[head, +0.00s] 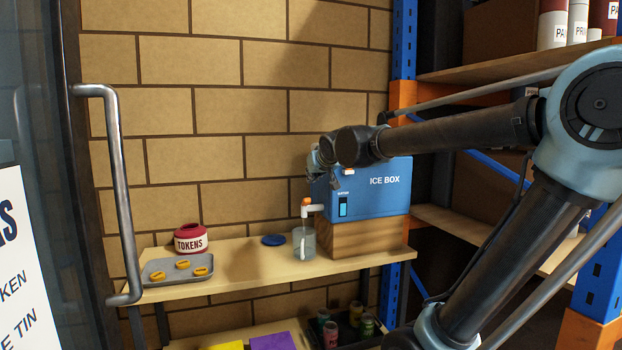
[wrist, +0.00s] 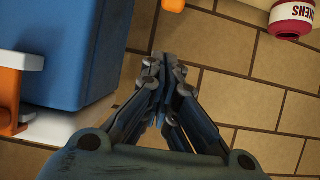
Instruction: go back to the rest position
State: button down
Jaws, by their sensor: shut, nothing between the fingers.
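My gripper (wrist: 163,62) is shut and empty in the wrist view, with brick wall behind its fingers. In the head view my gripper (head: 325,168) is small and partly hidden by my arm. It is up near the top left of the blue ice box (head: 375,190), which also shows at the left of the wrist view (wrist: 65,50). I cannot tell from these views whether it touches the box. My arm reaches in from the right of the head view.
The ice box stands on a wooden block (head: 362,238) on a shelf (head: 230,268). A clear cup (head: 304,243) is under its tap (head: 308,207). A red tokens tin (head: 190,238), a grey tray (head: 160,275) with yellow tokens and a blue disc (head: 273,240) are to the left. A door handle (head: 118,190) stands at far left.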

jog(key=s+d+f+m+g+h, duration=0.1)
jog(key=s+d+f+g+h, duration=0.1)
jog(key=s+d+f, duration=0.55)
jog(key=s+d+f+m+g+h, duration=0.2)
jog(key=s+d+f, duration=0.3)
jog(key=d+f, duration=0.5)
jog(key=s+d+f+g, duration=0.2)
jog(key=s+d+f, duration=0.2)
jog(key=s+f, duration=0.3)
jog(key=s+d+f+m+g, duration=0.1)
jog(key=s+d+f+g, duration=0.2)
jog(key=s+f, duration=0.4)
jog(key=s, duration=0.4)
jog(key=shift+s+d+h, duration=0.15)
jog(key=shift+d+h, duration=0.15)
jog(key=shift+d, duration=0.1)
jog(key=shift+w+f, duration=0.25)
jog(key=shift+w, duration=0.2)
